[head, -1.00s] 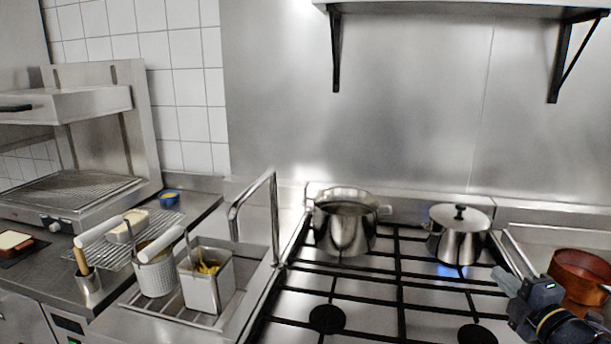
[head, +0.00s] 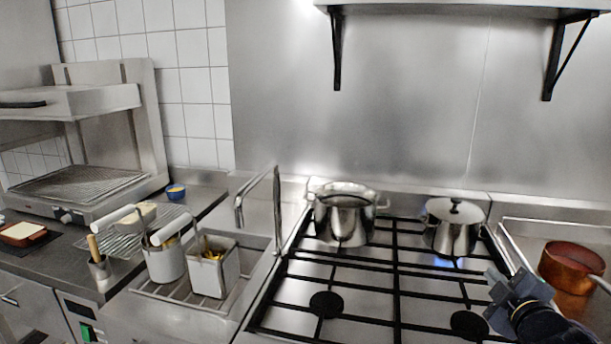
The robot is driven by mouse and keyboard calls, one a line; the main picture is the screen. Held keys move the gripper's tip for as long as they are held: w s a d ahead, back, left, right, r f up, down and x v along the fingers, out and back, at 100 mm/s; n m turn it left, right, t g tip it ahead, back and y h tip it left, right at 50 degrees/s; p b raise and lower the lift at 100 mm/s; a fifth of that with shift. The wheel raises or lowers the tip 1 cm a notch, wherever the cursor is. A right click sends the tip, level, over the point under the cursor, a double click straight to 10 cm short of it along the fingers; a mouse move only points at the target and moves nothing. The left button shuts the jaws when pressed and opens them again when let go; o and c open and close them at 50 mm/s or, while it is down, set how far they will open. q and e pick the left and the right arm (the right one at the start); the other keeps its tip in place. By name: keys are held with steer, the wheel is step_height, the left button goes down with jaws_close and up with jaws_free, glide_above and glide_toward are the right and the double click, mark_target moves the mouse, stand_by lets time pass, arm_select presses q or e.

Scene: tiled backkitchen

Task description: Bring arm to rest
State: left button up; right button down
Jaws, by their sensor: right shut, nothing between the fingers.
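My right gripper (head: 497,289) is in the lower right of the head view, above the right front part of the black-grated stove (head: 397,321). Its fingers are together and hold nothing. It is apart from the lidded pot (head: 452,236) behind it and from the copper pan (head: 570,270) to its right. My left gripper is not in view.
An open steel pot (head: 344,222) stands on the back left of the stove. A blue flame (head: 445,263) burns under the lidded pot. The front left grates are clear.

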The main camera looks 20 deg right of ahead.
steer(key=s+a+f+m+g+y, duration=0.3)
steer(key=s+a+f, duration=0.15)
steer(key=a, duration=0.45)
steer(key=s+a+f+m+g+y, duration=0.3)
steer(key=s+a, duration=0.2)
steer(key=a, duration=0.4)
steer(key=s+a+f+m+g+y, duration=0.3)
steer(key=s+a+f, duration=0.15)
steer(key=a, duration=0.55)
step_height(320, 180, down, 10)
steer(key=s+b, duration=0.2)
steer(key=b, duration=0.8)
step_height(320, 180, up, 13)
steer(key=p, duration=1.2)
steer(key=shift+w+a+m+g+y+p, duration=0.2)
steer(key=shift+m+g+y+p, duration=0.1)
steer(key=shift+m+g, duration=0.1)
